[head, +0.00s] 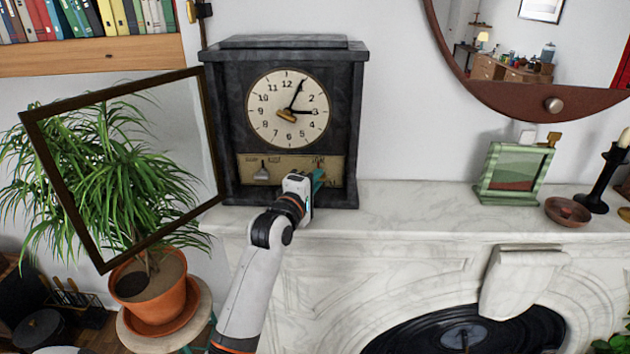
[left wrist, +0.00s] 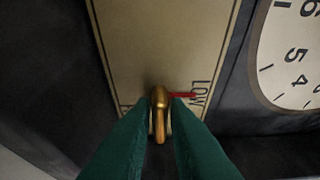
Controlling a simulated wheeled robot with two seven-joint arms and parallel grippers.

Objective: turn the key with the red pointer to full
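The dark stone clock (head: 354,120) stands on the mantel with a brass panel (head: 243,163) below its dial. My left gripper (head: 318,180) is at the panel's right part. In the left wrist view its green fingers (left wrist: 162,112) are closed on either side of a brass key (left wrist: 160,98). A red pointer (left wrist: 184,95) extends from the key toward the label LOW; in the head view the pointer (head: 320,166) points up. Another label is mostly hidden by the left finger in the wrist view. My right gripper is not in view.
The clock's glass door (head: 209,128) is swung open to the left, before a potted plant (head: 150,285). A green frame (head: 515,172), a small bowl (head: 567,211) and a candlestick (head: 603,180) stand farther right on the mantel (head: 420,205).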

